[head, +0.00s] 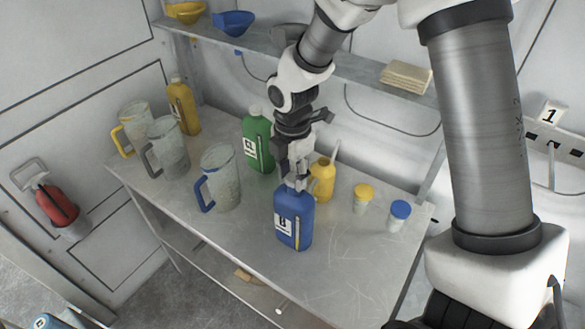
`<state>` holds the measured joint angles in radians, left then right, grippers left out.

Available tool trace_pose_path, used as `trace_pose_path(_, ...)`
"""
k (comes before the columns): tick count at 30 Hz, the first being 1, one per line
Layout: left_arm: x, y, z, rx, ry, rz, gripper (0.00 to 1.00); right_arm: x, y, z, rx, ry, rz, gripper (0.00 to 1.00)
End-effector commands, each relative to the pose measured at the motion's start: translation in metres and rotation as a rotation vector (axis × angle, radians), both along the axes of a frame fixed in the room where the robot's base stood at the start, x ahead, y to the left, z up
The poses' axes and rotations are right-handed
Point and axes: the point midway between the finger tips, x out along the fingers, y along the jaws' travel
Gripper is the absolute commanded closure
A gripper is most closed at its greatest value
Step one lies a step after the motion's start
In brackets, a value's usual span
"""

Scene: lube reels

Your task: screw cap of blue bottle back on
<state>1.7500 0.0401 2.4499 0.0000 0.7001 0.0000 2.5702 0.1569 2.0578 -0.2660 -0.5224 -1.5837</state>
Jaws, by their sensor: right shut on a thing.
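The blue bottle (293,222) stands upright near the front edge of the bench, with a white label on its side. My right gripper (297,183) points down from above, with its fingers at the bottle's top. It is shut on the cap, which the fingers mostly hide. I cannot tell from this view how the cap sits on the neck. My left gripper is not in view.
The metal bench (345,265) also holds a green bottle (257,145), a yellow bottle (322,180), jars with yellow (364,192) and blue (400,209) lids, and jugs (221,178) at left. A shelf (350,70) runs behind. The front right bench is clear.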

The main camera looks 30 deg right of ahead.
Motion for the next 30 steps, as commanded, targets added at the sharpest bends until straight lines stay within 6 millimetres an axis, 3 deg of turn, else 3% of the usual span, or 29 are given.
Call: trace_pose_path(30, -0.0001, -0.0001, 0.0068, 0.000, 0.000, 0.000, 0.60, 0.0003, -0.0002, -0.0030, 0.000, 0.000, 0.000, 0.75)
